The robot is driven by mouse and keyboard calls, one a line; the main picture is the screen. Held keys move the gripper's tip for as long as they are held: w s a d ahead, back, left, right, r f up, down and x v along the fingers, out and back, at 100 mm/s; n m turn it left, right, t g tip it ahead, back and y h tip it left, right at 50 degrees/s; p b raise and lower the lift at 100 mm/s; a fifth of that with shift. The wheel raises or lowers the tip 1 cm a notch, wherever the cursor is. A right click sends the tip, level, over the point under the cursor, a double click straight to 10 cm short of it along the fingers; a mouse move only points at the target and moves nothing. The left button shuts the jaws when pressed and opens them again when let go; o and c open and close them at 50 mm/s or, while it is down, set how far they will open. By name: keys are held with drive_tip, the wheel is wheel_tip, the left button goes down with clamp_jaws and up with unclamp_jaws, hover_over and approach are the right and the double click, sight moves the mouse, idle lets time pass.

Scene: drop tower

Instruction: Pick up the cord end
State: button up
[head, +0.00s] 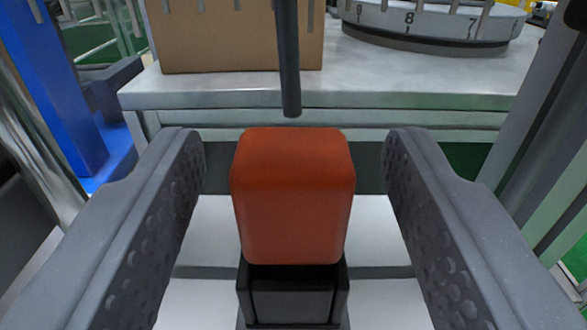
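A dark grey rod-like cord (289,60) hangs from the top of the head view. The block sits on a black base (293,300) and appears upright. My gripper (295,150) is open, with one finger on each side of the block. Clear space shows between each finger and the block. I cannot tell whether the block belongs to the cord.
A pale table (400,85) stands behind, bearing a brown box (235,45) and a round numbered dial (440,28). A blue post (60,90) stands at the left. Grey metal posts (530,100) rise at the right. A white surface (205,235) lies below.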

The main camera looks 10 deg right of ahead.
clamp_jaws()
drive_tip(key=shift+r, duration=0.1)
